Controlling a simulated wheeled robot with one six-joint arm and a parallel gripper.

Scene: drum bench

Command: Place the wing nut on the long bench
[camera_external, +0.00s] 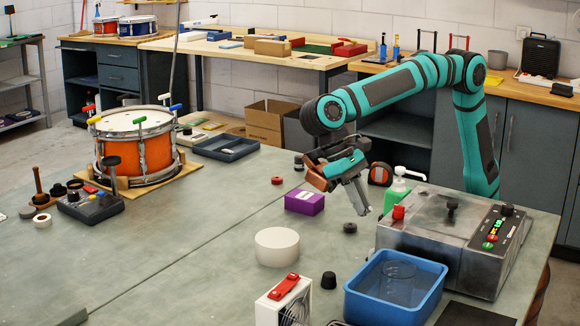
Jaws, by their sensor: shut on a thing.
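My gripper (364,211) points down over the right part of the big grey-green bench (205,225), near the purple box and left of the metal machine. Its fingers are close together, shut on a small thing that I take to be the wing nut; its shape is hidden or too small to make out. No other wing nut can be told apart. A long wooden-topped bench (285,60) stands along the back wall. I cannot tell which of these two is the long bench.
A purple box (304,202), white round block (277,247), black knob (350,228) and blue tub (436,287) surround the gripper. An orange drum (135,155) stands left. The bench's middle is mostly clear.

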